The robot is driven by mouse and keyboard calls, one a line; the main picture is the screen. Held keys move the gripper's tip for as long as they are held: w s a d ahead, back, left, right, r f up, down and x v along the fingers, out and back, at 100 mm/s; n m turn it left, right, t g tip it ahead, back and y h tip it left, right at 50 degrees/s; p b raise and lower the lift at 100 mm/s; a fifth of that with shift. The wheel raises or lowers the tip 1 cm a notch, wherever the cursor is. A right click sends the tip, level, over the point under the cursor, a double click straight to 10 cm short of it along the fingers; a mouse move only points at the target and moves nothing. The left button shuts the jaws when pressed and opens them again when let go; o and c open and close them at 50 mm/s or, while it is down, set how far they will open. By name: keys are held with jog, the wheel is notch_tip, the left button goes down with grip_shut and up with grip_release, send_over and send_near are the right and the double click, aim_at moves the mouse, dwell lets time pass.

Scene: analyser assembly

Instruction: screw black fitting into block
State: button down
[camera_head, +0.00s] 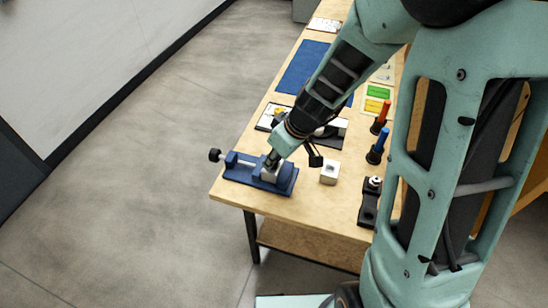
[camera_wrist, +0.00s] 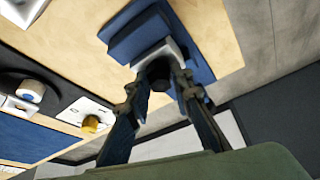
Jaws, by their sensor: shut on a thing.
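A blue vise (camera_head: 285,185) sits at the near left corner of the table, with its black handle knob (camera_head: 215,155) to the left. A pale metal block (camera_head: 268,175) is between its jaws, and the block also shows in the wrist view (camera_wrist: 152,55). My gripper (camera_head: 271,160) points down over the block. In the wrist view my gripper (camera_wrist: 160,78) is shut on the dark round black fitting (camera_wrist: 159,76), which is at the block's face. The fitting's lower end is hidden, so I cannot tell how deep it sits.
A white block with a hole (camera_head: 329,173) stands right of the vise. A black fixture (camera_head: 369,208) lies farther right. Orange-handled (camera_head: 380,117) and blue-handled (camera_head: 379,146) tools stand upright behind it. A blue mat (camera_head: 302,66) lies farther back. My arm covers part of the table.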

jog(key=m+p, duration=0.2)
jog(key=shift+s+a+r+m+t+h, duration=0.1)
jog(key=shift+s+r+m+t+h, duration=0.1)
jog(key=shift+m+t+h, duration=0.15)
jog(key=shift+w+m+h+p, duration=0.1)
jog(key=shift+m+h+p, duration=0.15)
jog(key=shift+m+p, duration=0.1)
jog(key=shift+f, duration=0.2)
jog(key=shift+r+m+p, duration=0.15)
jog(key=shift+m+p, duration=0.55)
jog(key=shift+p, duration=0.05)
jog(key=shift+m+t+h+p, duration=0.25)
jog(key=shift+m+h+p, duration=0.15)
jog(key=shift+m, duration=0.1)
jog(key=c, duration=1.1)
grip_release()
